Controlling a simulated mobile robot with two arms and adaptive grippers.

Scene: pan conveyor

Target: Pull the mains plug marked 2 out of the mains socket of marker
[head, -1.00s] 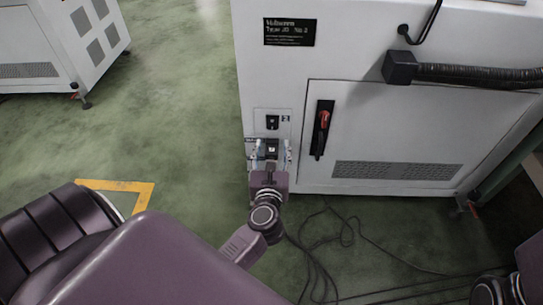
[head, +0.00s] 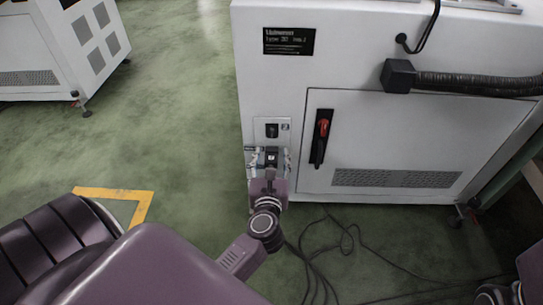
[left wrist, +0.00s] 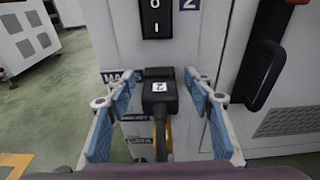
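The plug also shows in the head view (head: 271,155). My left gripper (left wrist: 160,105) is open, with one blue-padded finger on each side of the plug and gaps between pads and plug. It also shows in the head view (head: 270,162). The socket face is hidden behind the plug.
A partly covered MAINS label (left wrist: 118,76) and a DATA label (left wrist: 140,151) are near the plug. A red-and-black door handle (head: 321,138) is to the right. Black cables (head: 325,245) lie on the floor. Open green floor (head: 170,140) is to the left.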

